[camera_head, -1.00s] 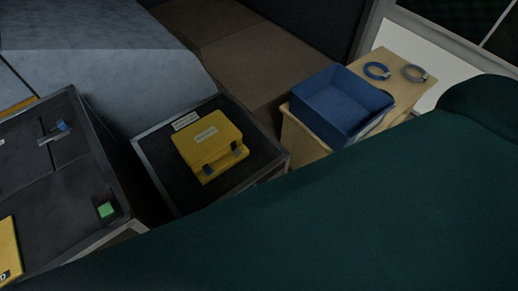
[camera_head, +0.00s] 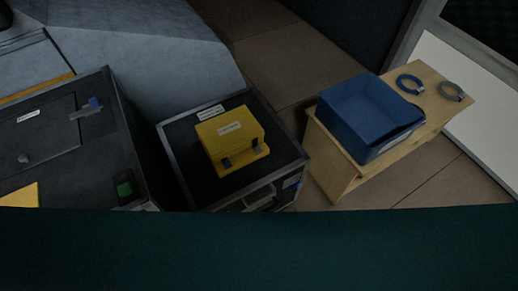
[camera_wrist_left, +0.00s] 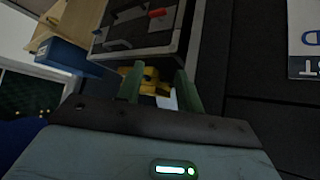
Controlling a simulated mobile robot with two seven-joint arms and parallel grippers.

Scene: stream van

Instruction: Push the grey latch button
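A small grey knob (camera_head: 24,158) sits on the dark top of the case (camera_head: 55,175) at the left of the head view; I cannot tell whether it is the grey latch button. A yellow object (camera_wrist_left: 150,76) shows beyond and between the fingers. Neither gripper shows in the head view.
A yellow box (camera_head: 229,130) with two dark clasps stands on a smaller dark case (camera_head: 183,160). A blue bin (camera_head: 362,112) and two rings (camera_head: 410,84) are on a wooden table (camera_head: 440,82). A dark green surface covers the bottom of the head view.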

